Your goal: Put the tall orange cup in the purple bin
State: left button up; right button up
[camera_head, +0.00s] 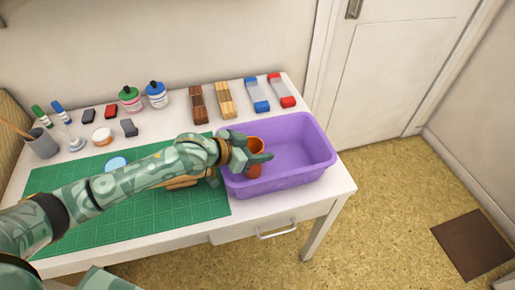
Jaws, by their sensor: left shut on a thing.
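The tall orange cup (253,168) is upright at the left part of the purple bin (318,150), within its walls as seen from above. My left gripper (258,158) is over the bin and shut on the cup. The gripper hides part of the cup, and I cannot tell whether the cup's base touches the bin floor. The right part of the bin is empty. My right gripper does not show.
A green cutting mat (150,225) covers the table's left, with a blue-topped round item (116,163) on it. A grey pen cup (42,143), ink bottles (156,95), stamps and coloured blocks (257,94) line the back. The white table (345,182) ends just right of the bin.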

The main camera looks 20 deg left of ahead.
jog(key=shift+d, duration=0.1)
pick_arm(q)
jog(key=shift+f, duration=0.15)
jog(key=o, duration=1)
jog(key=shift+c, duration=0.2)
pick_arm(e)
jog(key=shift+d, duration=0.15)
pick_arm(q)
jog(key=shift+r, duration=0.25)
jog(key=p+v, duration=0.4)
jog(key=v, duration=0.8)
jog(key=shift+f, duration=0.15)
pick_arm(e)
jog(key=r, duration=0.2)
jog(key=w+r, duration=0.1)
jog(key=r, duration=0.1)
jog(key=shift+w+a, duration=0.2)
